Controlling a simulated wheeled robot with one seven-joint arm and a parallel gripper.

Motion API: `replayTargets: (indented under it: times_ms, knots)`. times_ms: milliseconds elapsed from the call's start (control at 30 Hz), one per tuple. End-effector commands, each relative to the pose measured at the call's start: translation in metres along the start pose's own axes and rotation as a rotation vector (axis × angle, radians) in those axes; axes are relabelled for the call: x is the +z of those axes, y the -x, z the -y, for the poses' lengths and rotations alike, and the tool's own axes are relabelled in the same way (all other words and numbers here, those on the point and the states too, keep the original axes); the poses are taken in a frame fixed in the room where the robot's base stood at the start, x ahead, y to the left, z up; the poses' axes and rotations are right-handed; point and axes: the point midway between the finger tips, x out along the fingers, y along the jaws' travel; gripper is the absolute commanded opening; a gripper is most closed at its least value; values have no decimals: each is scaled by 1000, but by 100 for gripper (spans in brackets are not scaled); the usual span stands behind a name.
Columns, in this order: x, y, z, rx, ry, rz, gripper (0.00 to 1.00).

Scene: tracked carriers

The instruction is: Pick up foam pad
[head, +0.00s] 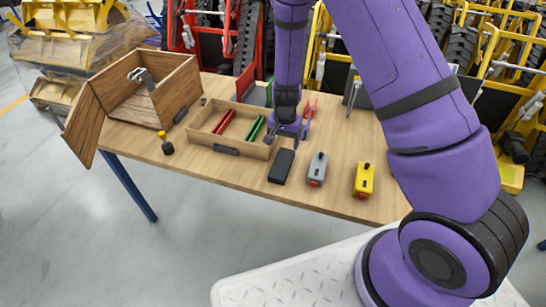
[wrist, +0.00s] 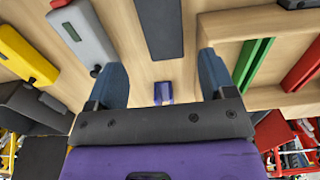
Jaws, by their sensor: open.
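The foam pad is most likely the flat dark grey block (head: 281,166) lying on the table just in front of the tray. It also shows at the top of the wrist view (wrist: 159,28), partly cut off by the edge. My gripper (head: 283,133) is above the table by the tray's right end, beyond the pad in the head view. In the wrist view its two blue-grey fingers (wrist: 162,66) are spread apart with nothing held between them. The pad is past the fingertips, roughly in line with the gap.
A wooden tray (head: 227,146) holds red bars (head: 225,122) and green bars (head: 253,129). A grey block (head: 317,168) and a yellow block (head: 363,180) stand right of the pad. An open wooden box (head: 166,95) is at left. A small purple item (wrist: 163,92) shows between the fingers.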

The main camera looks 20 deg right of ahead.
Motion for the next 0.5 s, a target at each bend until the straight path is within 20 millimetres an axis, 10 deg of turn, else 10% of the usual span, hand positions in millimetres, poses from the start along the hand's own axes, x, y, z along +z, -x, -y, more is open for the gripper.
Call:
replayTargets:
  times_ms: [500]
  knots:
    - [1,-59,0,4,-4,1,77]
